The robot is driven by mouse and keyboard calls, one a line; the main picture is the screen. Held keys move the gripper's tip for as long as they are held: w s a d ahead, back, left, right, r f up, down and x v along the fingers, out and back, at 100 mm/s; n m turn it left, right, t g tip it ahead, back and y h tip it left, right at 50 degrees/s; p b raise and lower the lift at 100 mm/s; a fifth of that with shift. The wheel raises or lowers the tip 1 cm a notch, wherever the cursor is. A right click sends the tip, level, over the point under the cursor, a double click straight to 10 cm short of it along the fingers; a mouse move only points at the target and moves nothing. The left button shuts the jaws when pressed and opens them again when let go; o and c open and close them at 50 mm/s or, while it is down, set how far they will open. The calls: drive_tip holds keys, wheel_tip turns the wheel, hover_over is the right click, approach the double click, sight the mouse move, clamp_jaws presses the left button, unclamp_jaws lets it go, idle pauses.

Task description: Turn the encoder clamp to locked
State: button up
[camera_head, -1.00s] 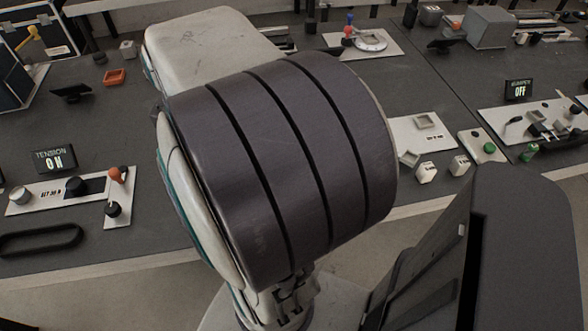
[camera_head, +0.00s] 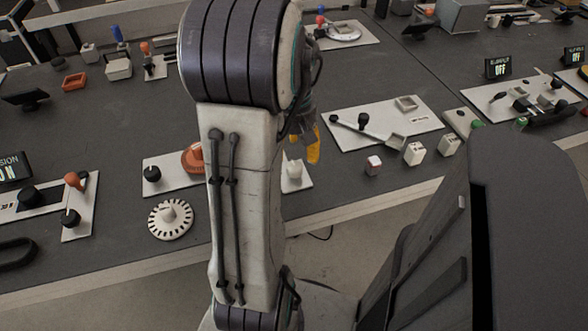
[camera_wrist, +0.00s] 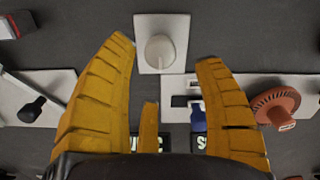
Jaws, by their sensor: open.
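In the wrist view a pale round knob (camera_wrist: 160,50) stands on a small white plate (camera_wrist: 146,22). It lies between the tips of my gripper (camera_wrist: 166,50), whose yellow fingers are open and appear to hold nothing. In the head view this plate (camera_head: 300,183) is partly hidden behind my arm, and my gripper (camera_head: 313,148) hangs above the bench beside it. No readable label marks the encoder clamp, so I cannot tell for sure whether this knob is it, or whether it is touched. A white slotted disc (camera_head: 170,220) with a central cone lies left of my arm.
An orange dial (camera_wrist: 275,105) lies right in the wrist view. A black-handled lever (camera_wrist: 32,108) lies left. Two displays show partly below the fingers. Small blocks (camera_head: 414,153) stand near the bench front. Bare bench (camera_head: 330,75) lies behind the lever plate (camera_head: 385,120).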

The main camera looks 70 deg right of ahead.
sight(294, 165)
drive_tip(key=shift+f+b, duration=0.6)
drive_tip(key=shift+f, duration=2.45)
drive_tip(key=shift+c, duration=0.3)
drive_tip(key=c, duration=1.1)
drive_tip(key=shift+c, duration=0.2)
